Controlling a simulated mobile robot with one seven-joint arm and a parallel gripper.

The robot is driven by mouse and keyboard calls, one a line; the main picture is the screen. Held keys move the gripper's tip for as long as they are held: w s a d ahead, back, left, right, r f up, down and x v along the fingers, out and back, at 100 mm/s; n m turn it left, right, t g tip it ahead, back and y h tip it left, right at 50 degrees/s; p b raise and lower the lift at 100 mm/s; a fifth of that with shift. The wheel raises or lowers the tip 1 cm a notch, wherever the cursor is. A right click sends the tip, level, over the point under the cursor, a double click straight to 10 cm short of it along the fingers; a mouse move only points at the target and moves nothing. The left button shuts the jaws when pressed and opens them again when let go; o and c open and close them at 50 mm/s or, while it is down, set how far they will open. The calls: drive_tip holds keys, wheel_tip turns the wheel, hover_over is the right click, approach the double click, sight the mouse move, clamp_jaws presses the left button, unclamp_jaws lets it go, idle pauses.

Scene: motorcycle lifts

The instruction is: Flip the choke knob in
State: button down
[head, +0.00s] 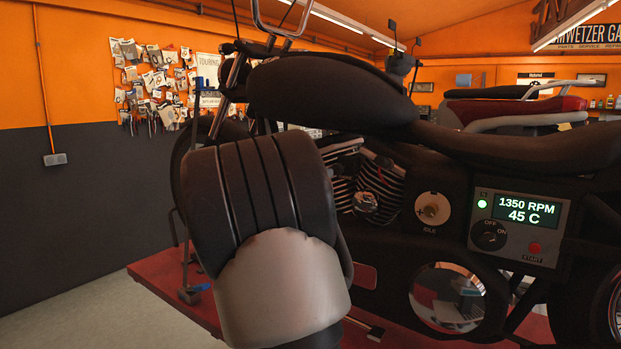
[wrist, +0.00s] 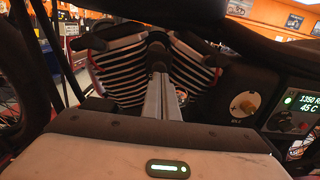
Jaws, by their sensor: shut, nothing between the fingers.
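My gripper (wrist: 160,72) is shut and empty in the wrist view, its fingers pointing at the gap between the two finned engine cylinders. In the head view my wrist and arm hide the fingers. No knob labelled as the choke is readable. A small shiny round part (head: 365,203) sits low between the cylinders in the head view; I cannot tell whether it is the choke knob. In the wrist view my fingers cover the area around it. I cannot tell whether the fingertips touch anything.
A brass idle knob (head: 432,210) sits right of the engine. Beside it a control panel (head: 518,228) reads 1350 RPM and 45 C, with a green light, an OFF/ON switch and a red START button. The black tank (head: 330,90) overhangs the engine. A red lift (head: 150,275) lies below.

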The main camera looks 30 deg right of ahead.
sight(336, 170)
drive_tip(key=shift+x, duration=1.55)
